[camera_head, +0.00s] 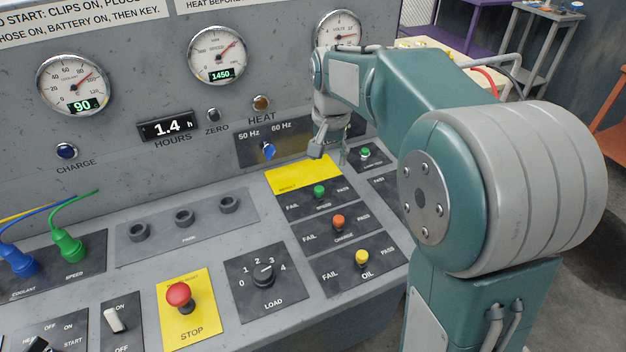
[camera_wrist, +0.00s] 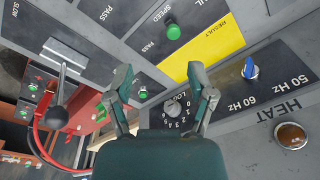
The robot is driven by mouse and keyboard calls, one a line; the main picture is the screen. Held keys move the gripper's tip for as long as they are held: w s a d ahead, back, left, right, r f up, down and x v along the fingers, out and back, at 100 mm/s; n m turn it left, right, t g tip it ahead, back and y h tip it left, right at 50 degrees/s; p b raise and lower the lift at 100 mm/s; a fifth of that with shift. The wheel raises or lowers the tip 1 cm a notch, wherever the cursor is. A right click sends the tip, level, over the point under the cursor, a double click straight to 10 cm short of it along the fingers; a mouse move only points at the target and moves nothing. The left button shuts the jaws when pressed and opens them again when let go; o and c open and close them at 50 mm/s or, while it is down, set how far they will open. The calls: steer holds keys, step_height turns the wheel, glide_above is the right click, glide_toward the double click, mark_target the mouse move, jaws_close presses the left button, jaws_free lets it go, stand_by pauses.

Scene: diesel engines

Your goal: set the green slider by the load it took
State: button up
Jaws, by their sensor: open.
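A green slider knob (camera_head: 319,191) sits in a FAIL–PASS row labelled SPEED below the yellow RESULT panel (camera_head: 302,175); it shows in the wrist view too (camera_wrist: 174,31). A second green knob (camera_head: 365,152) lies farther right, also in the wrist view (camera_wrist: 143,94). The black LOAD knob (camera_head: 264,272) has marks 0 to 4, its pointer apparently near 3.
An orange CHARGE slider (camera_head: 338,221) and a yellow OIL slider (camera_head: 362,257) lie nearer. A blue 50/60 Hz switch (camera_head: 267,149) stands left of my gripper. Gauges read 90 (camera_head: 80,105) and 1450 (camera_head: 222,74). A red STOP button (camera_head: 178,294) sits front left.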

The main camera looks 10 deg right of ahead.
steer(key=m+g, duration=0.1)
glide_toward(319, 188)
step_height(319, 188, down, 10)
steer(key=shift+r, duration=0.2)
stand_by(0.3)
